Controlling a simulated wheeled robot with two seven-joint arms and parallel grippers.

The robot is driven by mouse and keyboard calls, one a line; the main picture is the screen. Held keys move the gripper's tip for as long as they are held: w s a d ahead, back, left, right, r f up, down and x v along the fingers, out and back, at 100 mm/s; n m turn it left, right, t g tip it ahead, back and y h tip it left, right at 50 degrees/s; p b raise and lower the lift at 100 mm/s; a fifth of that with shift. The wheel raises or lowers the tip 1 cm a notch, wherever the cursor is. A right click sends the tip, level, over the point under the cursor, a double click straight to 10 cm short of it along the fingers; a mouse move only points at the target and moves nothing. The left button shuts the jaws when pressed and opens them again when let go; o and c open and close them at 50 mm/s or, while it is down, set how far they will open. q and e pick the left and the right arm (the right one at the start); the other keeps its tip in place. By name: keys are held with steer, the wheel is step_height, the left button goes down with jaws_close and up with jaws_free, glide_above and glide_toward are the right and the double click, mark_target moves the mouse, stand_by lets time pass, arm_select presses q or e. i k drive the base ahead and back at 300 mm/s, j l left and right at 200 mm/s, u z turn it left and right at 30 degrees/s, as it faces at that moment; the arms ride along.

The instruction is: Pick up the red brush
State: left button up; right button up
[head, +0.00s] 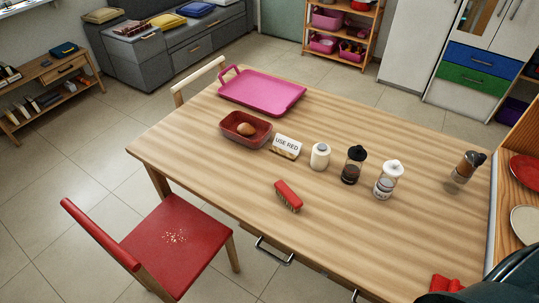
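The red brush (287,194) lies on the wooden table (230,180), near its front edge. It has a red back, and pale bristles show along its lower left side. Nothing touches it and clear tabletop surrounds it. A small sign (286,146) reading "USE RED" stands behind it. Neither of my grippers shows in the head view.
Behind the brush stand a red bin (258,141) holding a brown round item, a white jar (320,156), and shakers (354,165). A pink tray (262,92) lies farther back. A red chair (170,245) with pale crumbs stands at front left. A red object (445,284) is lower right.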

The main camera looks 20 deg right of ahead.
mark_target(282, 190)
steer(key=k+j, duration=0.1)
steer(key=k, duration=0.2)
steer(key=k+j, duration=0.1)
steer(key=k, duration=0.2)
steer(key=z, duration=1.6)
